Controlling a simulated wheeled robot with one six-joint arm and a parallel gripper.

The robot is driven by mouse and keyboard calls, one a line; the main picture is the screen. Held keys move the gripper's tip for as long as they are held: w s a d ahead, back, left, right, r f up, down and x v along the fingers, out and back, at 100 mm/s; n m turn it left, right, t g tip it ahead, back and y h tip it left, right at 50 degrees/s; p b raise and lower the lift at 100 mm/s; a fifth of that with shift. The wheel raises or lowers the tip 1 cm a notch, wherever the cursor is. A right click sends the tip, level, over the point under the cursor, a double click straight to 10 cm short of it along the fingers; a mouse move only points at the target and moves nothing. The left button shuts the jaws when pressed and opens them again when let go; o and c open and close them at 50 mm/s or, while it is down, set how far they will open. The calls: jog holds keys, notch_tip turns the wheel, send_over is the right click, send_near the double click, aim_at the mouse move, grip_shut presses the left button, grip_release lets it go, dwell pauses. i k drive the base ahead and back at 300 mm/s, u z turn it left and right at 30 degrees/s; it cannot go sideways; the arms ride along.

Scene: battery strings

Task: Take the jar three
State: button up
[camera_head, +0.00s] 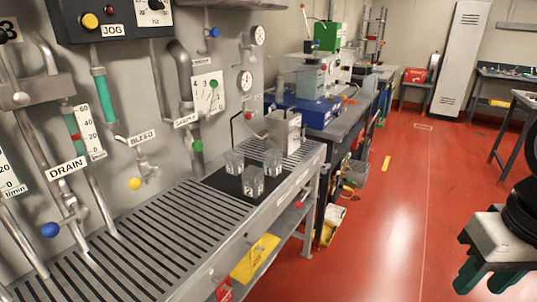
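Three clear jars stand upright and close together on a black mat (219,179) on the slatted metal bench. One is at the back left (234,163), one at the back right (272,162), and one at the front (253,182). The front jar bears a mark that looks like a 2; I cannot read marks on the other two, so I cannot tell which is jar three. My gripper (487,279) is at the lower right, over the red floor, far from the jars. Its green fingers are apart with nothing visible between them.
The slatted bench (150,243) runs along a wall of pipes, gauges and valves. A grey box-shaped device (284,131) stands just behind the jars. The red floor (375,240) between bench and gripper is mostly clear.

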aim_at(234, 157)
jog(key=u, duration=0.25)
jog(key=i, duration=1.15)
jog(key=u, duration=0.7)
